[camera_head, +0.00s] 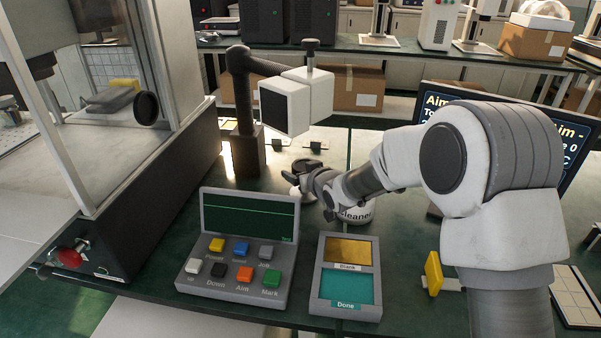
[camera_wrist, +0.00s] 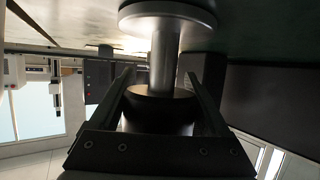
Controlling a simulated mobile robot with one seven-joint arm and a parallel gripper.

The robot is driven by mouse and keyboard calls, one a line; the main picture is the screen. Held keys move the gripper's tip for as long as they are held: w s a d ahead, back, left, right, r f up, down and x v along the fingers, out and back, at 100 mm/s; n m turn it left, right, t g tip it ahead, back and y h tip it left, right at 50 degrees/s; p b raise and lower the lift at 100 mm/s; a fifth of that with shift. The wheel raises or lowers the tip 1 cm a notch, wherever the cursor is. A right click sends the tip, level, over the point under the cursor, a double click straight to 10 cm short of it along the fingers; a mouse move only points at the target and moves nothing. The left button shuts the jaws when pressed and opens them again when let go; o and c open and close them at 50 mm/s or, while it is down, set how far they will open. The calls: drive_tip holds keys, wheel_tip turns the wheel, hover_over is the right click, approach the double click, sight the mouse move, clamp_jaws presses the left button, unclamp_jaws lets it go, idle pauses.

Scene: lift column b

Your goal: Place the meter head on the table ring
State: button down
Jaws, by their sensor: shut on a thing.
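My gripper (camera_head: 306,177) is low over the green table, beyond the cleaner container. In the wrist view my gripper (camera_wrist: 160,82) is shut on a dark round body with a silver stem and a wide pale disc, which I take to be the meter head (camera_wrist: 163,55). The disc is close to the table surface; I cannot tell whether it touches. I cannot make out the table ring for certain in either view.
A white box-shaped device on a dark post (camera_head: 246,150) stands left of my gripper. The cleaner container (camera_head: 357,213) is just below my forearm. A button console (camera_head: 240,245) and a Blank/Done tray (camera_head: 345,310) lie nearer. A glass-sided machine stands left, a monitor (camera_head: 575,150) right.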

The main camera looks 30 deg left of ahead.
unclamp_jaws()
drive_tip(key=shift+s+d+r, duration=0.1)
drive_tip(key=shift+d+r, duration=0.05)
drive_tip(key=shift+r, duration=0.05)
drive_tip(key=p+v, duration=0.2)
drive_tip(key=v, duration=0.9)
drive_tip(key=shift+s+d, duration=0.25)
